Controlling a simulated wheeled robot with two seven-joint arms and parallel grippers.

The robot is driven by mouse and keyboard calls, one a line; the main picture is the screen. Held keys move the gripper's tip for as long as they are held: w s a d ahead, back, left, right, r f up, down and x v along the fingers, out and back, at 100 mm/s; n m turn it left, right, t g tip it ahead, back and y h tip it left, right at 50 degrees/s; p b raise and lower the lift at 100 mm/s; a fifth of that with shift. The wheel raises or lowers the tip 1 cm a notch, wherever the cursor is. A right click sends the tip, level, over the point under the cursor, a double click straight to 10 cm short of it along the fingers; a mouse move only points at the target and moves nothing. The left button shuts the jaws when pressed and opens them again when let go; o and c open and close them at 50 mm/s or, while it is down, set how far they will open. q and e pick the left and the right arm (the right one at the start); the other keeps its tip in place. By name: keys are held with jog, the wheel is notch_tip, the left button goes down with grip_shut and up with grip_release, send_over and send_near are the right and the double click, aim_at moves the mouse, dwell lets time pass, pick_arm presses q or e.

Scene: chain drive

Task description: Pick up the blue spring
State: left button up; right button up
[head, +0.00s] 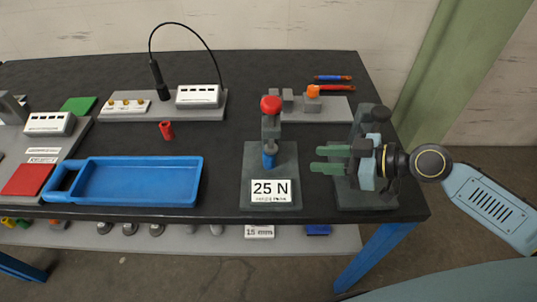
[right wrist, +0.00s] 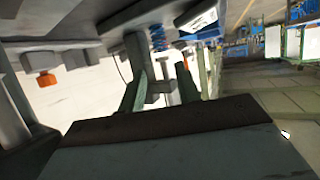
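The blue spring (head: 269,160) stands upright in the grey press marked 25 N (head: 253,175), under its red-knobbed head (head: 270,104). It also shows in the right wrist view (right wrist: 158,39), near the top and beyond the fingers. My right gripper (head: 316,159) is to the right of the press, with its green fingers pointing left towards the spring. The fingers are apart with nothing between them, and there is a gap between their tips and the spring. In the right wrist view the gripper (right wrist: 160,88) also looks open. My left gripper is not in view.
A grey stand (head: 368,200) is below and behind my right gripper. A grey fixture with an orange knob (head: 313,91) and two screwdrivers (head: 333,78) are at the back right.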

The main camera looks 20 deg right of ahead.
aim_at(269, 159)
jog(key=x, duration=0.6)
jog(key=shift+w+a+f+p, duration=0.1)
jog(key=shift+w+a+p, duration=0.1)
jog(key=shift+a+p, duration=0.15)
jog(key=x, duration=0.5)
jog(key=shift+w+d+p, duration=0.1)
jog(key=shift+p, duration=0.2)
jog(key=c, duration=0.7)
